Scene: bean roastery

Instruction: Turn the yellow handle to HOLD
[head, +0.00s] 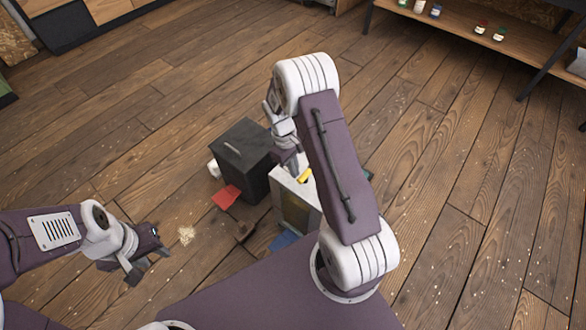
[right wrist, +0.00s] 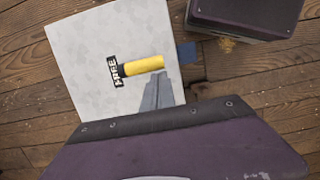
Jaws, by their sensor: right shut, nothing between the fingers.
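The yellow handle (right wrist: 142,66) lies across the pale top of a box (right wrist: 85,45) in the right wrist view. One end is beside a small black-and-white label (right wrist: 114,70), whose word I cannot read surely. In the head view the handle (head: 305,175) shows partly behind my right arm, on the pale box (head: 283,183). My right gripper (right wrist: 158,76) is shut and empty, its fingertips at the handle's lower edge in the wrist view; I cannot tell whether they touch it. My left gripper (head: 147,266) is open and empty, above the floor at lower left.
A black box (head: 236,150) stands just left of the pale box; a dark box (right wrist: 245,18) shows in the wrist view. A red piece (head: 226,196) and a blue piece (head: 284,240) lie nearby. A shelf (head: 480,22) with jars is at the back right.

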